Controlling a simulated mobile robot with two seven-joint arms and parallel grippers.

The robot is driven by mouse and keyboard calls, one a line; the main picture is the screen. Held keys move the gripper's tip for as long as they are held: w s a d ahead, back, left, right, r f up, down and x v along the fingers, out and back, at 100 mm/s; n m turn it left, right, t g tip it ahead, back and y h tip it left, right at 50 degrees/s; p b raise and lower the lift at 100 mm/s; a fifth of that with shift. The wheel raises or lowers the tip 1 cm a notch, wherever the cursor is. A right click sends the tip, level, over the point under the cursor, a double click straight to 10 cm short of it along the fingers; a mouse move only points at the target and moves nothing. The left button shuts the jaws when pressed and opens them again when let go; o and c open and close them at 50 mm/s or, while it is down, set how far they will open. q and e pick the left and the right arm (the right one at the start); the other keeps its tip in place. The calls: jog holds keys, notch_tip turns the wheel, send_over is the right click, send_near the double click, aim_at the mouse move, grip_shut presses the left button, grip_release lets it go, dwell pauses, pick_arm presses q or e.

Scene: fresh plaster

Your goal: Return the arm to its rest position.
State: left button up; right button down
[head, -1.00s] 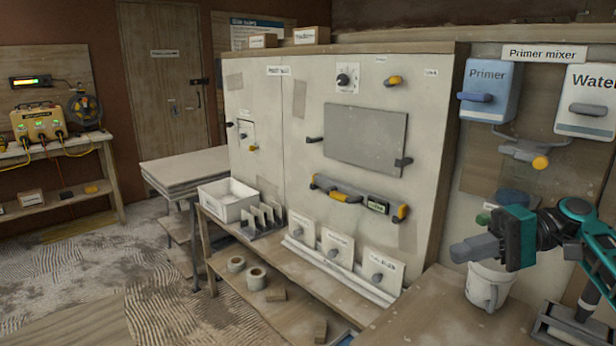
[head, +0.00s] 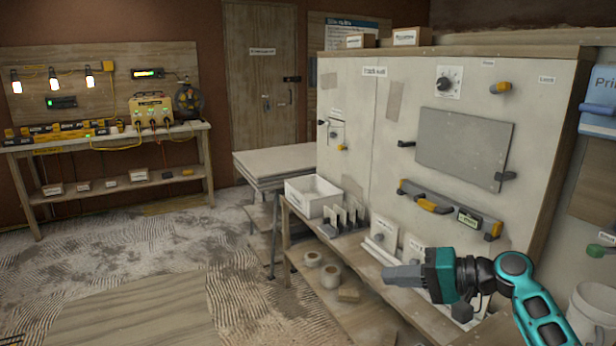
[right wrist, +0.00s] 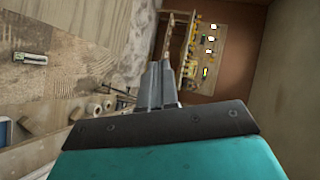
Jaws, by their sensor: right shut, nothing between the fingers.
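My right gripper (head: 390,274) is in the lower right of the head view, at the end of my teal and black arm. Its grey fingers are together with nothing between them, and they point left. It is in front of the lower part of the white wall panel (head: 385,120), overlapping the labelled plates there in the picture. In the right wrist view the fingers (right wrist: 158,72) also show closed and empty. My left gripper is in neither view.
The bench shelf (head: 390,315) below the panel holds tape rolls (head: 330,277). A white bin (head: 312,195) and a white bucket (head: 594,312) stand nearby. A workbench (head: 110,140) with lamps stands at the back left. The floor (head: 160,265) at left looks open.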

jog(key=w+d+f+t+h, duration=0.3)
jog(key=w+d+h, duration=0.2)
jog(key=w+d+r+n+t+h, duration=0.3)
jog(key=d+r+t+h, duration=0.15)
jog(key=d, duration=0.25)
jog(key=w+d+r+n+t+h, duration=0.3)
jog(key=d+r+t+h, duration=0.1)
jog(key=d+h, duration=0.15)
jog(key=s+a+f+g+y, duration=0.1)
jog(key=s+a+f+g, duration=0.1)
jog(key=s+a+f, duration=0.55)
jog(key=s+a+f+g+y, duration=0.2)
jog(key=s+f, duration=0.7)
jog(key=f, duration=0.5)
jog(key=s+a+f+g, duration=0.1)
jog(key=s+a+f, duration=0.2)
jog(key=s, duration=0.7)
jog(key=s+a+f+g+y, duration=0.1)
jog(key=s+a+f, duration=0.3)
jog(key=s, duration=0.7)
jog(key=shift+f+m+g, duration=0.4)
jog(key=shift+f+g, duration=0.15)
jog(key=shift+f, duration=0.05)
jog(key=shift+s+d, duration=0.1)
jog(key=shift+s, duration=0.05)
